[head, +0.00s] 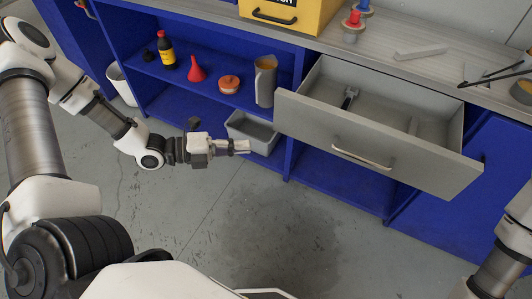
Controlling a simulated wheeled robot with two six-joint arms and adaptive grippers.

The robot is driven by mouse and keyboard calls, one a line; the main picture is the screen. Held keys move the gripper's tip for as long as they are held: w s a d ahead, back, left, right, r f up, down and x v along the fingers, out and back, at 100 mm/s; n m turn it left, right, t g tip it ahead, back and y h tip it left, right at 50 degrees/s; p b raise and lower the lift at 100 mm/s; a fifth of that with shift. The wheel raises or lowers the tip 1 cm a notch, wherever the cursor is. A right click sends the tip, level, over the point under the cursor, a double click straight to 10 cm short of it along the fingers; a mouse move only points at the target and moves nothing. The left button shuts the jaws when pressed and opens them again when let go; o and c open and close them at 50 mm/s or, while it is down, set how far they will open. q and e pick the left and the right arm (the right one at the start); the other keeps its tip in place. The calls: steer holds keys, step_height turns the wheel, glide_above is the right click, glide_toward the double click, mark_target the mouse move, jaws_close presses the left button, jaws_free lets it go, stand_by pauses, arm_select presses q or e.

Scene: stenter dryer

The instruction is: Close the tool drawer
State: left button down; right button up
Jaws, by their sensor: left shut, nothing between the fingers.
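The tool drawer (376,148) is a grey drawer in the blue workbench, pulled well out, with a bar handle on its front. My right gripper is out of the frame; only part of my right arm shows at the lower right edge.
Blue shelves hold a dark bottle (166,50), a red funnel (196,69), a copper-coloured tin (229,84) and a jug (265,80). A grey bin (252,132) sits below. A yellow box (290,12) stands on the benchtop. The floor before the drawer is clear.

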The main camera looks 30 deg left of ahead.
arm_select(q)
step_height(320, 180, down, 3)
steer(key=a+n+t+b, duration=0.1)
steer(key=a+t+b, duration=0.1)
steer(key=a, duration=0.1)
steer(key=b, duration=0.5)
glide_toward(291, 120)
steer(key=d, duration=0.4)
steer(key=w, duration=0.3)
steer(key=shift+w+d+f+t+b, duration=0.15)
steer(key=shift+d+f+t+b, duration=0.05)
steer(key=shift+d+t+b, duration=0.2)
steer(key=shift+w, duration=0.35)
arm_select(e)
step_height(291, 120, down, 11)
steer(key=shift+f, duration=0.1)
